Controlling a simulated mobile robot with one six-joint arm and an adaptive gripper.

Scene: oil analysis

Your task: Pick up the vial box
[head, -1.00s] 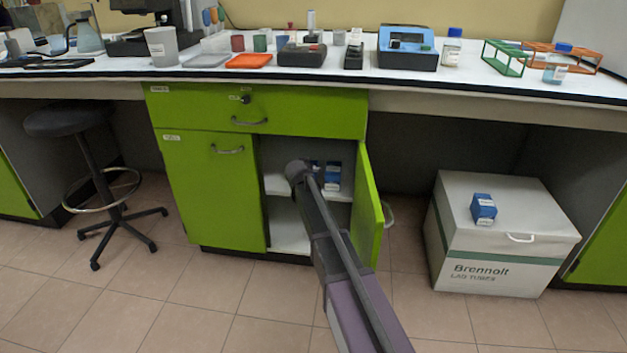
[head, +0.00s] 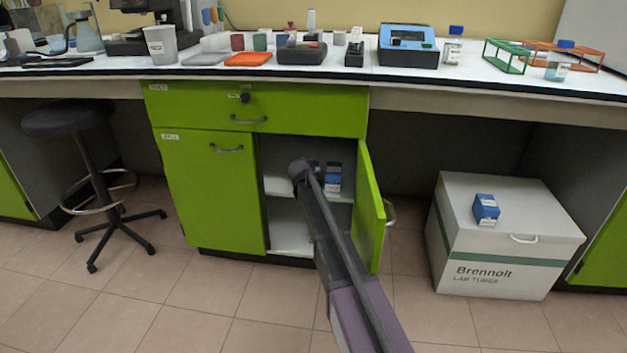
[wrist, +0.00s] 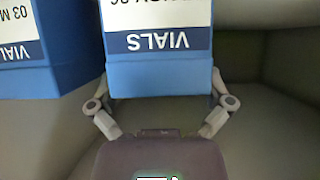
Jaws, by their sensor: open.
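A blue vial box (wrist: 160,75) with a white label reading "VIALS" fills the upper middle of the wrist view, the lettering upside down. My gripper (wrist: 162,100) is open, with one finger on each side of this box's near end. Whether the fingers touch the box I cannot tell. A second blue vial box (wrist: 40,70) stands to its left, close to the left finger. In the head view a blue box (head: 334,178) shows on the shelf inside the open green cabinet. My arm hides the gripper and part of the shelf there.
The open cabinet door (head: 371,205) stands just right of my arm. Another blue box (head: 486,209) sits on a white Brennolt carton (head: 505,240) on the floor at the right. A stool (head: 75,118) stands at the left. The shelf right of the gripper looks clear in the wrist view.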

